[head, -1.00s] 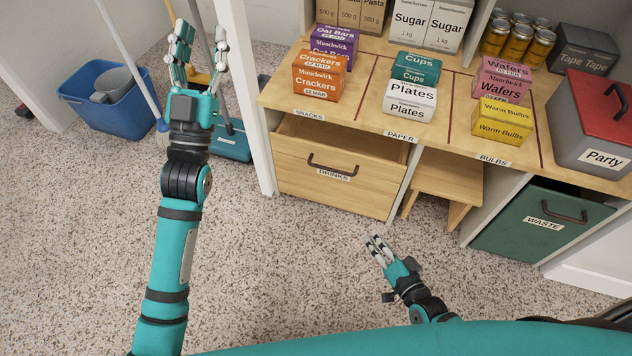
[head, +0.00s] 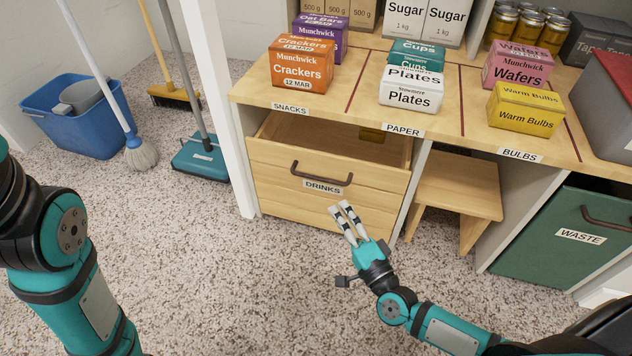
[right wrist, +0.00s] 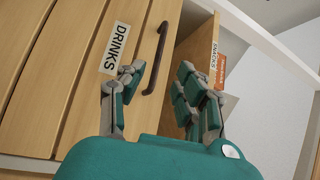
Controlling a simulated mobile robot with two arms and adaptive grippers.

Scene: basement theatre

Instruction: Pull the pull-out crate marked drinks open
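The drinks crate (head: 285,190) is a light wood box with a dark bar handle (head: 320,178) and a DRINKS label (head: 323,187). It sits under the counter, left of centre. Part of its inside shows above the front; how far out it stands I cannot tell. My right gripper (head: 342,208) is in front of the crate's front, just below the label, fingers pointing at it. In the right wrist view its spread, empty fingers (right wrist: 158,85) face the handle (right wrist: 155,62), apparently without touching it. My left arm shows at the left edge; its gripper is out of view.
The counter (head: 350,105) above carries several boxes. A wooden stool (head: 460,187) and the green waste crate (head: 550,230) are at the right. A blue bucket (head: 60,135), mop and brooms stand at the left. Carpet before the crate is free.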

